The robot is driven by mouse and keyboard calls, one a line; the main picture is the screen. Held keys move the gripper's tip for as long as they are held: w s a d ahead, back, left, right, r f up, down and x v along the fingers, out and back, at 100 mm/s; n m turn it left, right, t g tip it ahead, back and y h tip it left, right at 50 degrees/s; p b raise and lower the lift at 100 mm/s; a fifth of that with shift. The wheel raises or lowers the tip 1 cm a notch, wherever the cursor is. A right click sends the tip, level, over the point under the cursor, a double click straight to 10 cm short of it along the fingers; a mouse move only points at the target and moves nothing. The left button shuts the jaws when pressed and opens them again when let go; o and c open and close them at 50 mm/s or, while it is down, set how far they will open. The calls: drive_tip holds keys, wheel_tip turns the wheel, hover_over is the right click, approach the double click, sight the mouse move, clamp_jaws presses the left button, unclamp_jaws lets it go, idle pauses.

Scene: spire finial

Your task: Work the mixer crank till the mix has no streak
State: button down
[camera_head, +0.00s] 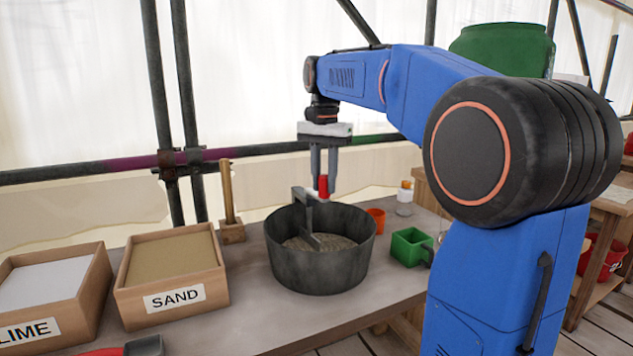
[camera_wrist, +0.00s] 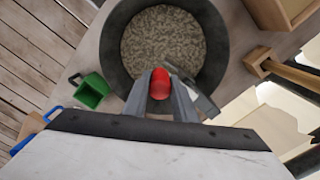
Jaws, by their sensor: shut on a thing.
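The mixer is a dark grey round tub (camera_head: 318,268) on the bench, with a grey crank (camera_head: 303,212) rising out of it. The crank's upright knob (camera_head: 323,186) is red. My gripper (camera_head: 323,180) points down over the tub's far side and is shut on the red knob. In the wrist view the knob (camera_wrist: 159,84) sits between my two fingers, near the tub rim. The mix (camera_wrist: 163,45) looks speckled grey-beige in the wrist view. I see no clear streak there, but the crank and fingers hide part of it.
Wooden boxes labelled LIME (camera_head: 52,295) and SAND (camera_head: 170,272) stand left of the tub. A wooden-handled tool (camera_head: 229,205) stands behind. A green square cup (camera_head: 410,246) and an orange cup (camera_head: 377,218) stand close on the right. The bench front is mostly clear.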

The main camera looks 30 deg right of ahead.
drive_tip(key=shift+w+d+n, duration=0.35)
drive_tip(key=shift+d+n, duration=0.4)
drive_tip(key=shift+n, duration=0.5)
drive_tip(key=shift+w+d+n, duration=0.3)
drive_tip(key=shift+d+n, duration=0.4)
drive_tip(key=shift+n, duration=0.5)
drive_tip(key=shift+w+d+n, duration=0.35)
drive_tip(key=shift+d+n, duration=0.4)
drive_tip(key=shift+n, duration=0.5)
drive_tip(key=c, duration=1.5)
unclamp_jaws()
drive_tip(key=shift+o, duration=0.2)
